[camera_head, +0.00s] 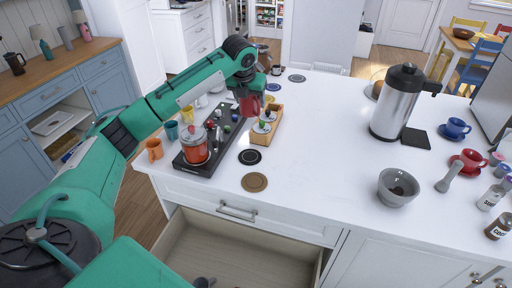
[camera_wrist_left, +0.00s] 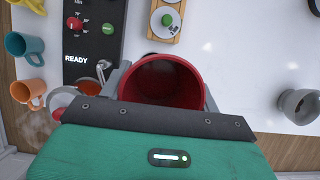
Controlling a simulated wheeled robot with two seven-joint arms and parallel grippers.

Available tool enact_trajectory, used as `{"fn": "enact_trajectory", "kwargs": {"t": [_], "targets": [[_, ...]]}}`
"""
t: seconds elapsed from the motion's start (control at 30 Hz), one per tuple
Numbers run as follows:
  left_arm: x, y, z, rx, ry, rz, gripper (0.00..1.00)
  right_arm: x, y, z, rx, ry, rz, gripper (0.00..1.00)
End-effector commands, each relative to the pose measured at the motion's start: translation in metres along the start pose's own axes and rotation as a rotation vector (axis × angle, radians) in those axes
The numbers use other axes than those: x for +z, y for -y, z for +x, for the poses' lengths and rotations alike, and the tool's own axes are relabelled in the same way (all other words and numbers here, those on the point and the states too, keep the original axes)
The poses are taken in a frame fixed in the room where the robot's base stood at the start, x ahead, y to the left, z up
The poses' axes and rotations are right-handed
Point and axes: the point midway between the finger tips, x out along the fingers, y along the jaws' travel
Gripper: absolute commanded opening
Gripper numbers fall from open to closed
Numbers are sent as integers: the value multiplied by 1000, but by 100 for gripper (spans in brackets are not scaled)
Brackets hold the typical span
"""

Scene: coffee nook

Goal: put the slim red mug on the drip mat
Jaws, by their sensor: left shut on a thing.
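The red mug (camera_head: 251,107) is held by my left gripper (camera_head: 249,96), above the counter near the wooden rack. In the left wrist view my left gripper (camera_wrist_left: 162,98) is shut around the mug (camera_wrist_left: 160,82), whose open mouth faces the camera. A black square mat (camera_head: 415,139) lies flat beside the steel carafe. A black round mat (camera_head: 249,157) and a brown round mat (camera_head: 255,182) lie on the near counter. I cannot tell for certain which is the drip mat. My right gripper is not in view.
A black coffee machine base (camera_head: 204,163) with a red pot (camera_head: 195,146) stands at the left. A wooden rack (camera_head: 268,128) is beside it. A steel carafe (camera_head: 397,102) and grey bowl (camera_head: 398,187) stand at right. The middle counter is clear. A drawer (camera_head: 240,250) is open below.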

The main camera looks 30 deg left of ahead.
Motion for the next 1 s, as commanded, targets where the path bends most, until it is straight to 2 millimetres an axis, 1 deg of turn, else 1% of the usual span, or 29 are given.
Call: {"fn": "enact_trajectory", "kwargs": {"t": [0.07, 0.4, 0.5, 0.6, 0.87, 1.0], "targets": [[-6, -1, 13, 3, -5, 1, 33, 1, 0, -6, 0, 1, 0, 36], [-41, 0, 95, 1, -6, 0, 33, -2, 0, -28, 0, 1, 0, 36], [-49, 0, 115, 2, -4, 0, 33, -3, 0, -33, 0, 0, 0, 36], [-55, 0, 130, 1, -3, -1, 33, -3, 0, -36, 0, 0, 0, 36], [-63, 0, 149, 1, -2, 0, 33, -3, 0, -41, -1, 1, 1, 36], [-71, 0, 169, 1, -4, -1, 33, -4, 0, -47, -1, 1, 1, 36]]}}
